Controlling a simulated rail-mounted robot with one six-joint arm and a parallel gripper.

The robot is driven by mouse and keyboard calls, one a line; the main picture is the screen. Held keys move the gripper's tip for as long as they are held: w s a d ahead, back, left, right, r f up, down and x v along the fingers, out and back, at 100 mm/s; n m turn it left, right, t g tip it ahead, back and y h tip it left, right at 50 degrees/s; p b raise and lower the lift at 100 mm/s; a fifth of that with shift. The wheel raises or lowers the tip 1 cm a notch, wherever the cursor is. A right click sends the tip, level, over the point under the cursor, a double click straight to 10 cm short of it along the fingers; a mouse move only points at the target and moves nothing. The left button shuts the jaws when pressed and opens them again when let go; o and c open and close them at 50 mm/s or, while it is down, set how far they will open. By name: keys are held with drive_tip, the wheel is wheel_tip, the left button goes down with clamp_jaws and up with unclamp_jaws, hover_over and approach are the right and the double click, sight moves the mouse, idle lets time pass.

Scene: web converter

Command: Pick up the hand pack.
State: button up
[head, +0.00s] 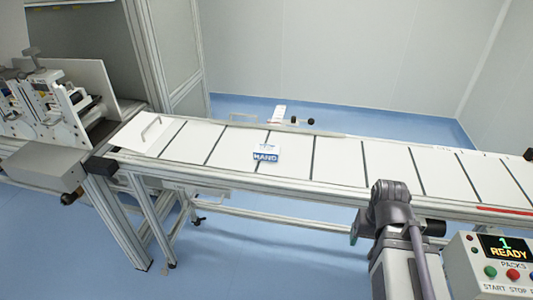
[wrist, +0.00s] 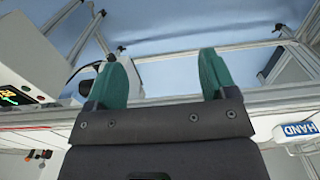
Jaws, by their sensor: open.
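The hand pack (head: 266,153) is a small white and blue pack marked "HAND". It lies flat on the white conveyor belt (head: 234,147), near the middle of the head view.
A control box (head: 492,262) with a "1 READY" display and buttons stands at the lower right. A machine with rollers (head: 55,105) is at the belt's left end. Dark lines divide the belt, and metal rails edge it. The belt around the pack is clear.

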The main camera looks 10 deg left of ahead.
drive_tip(key=shift+o, duration=1.1)
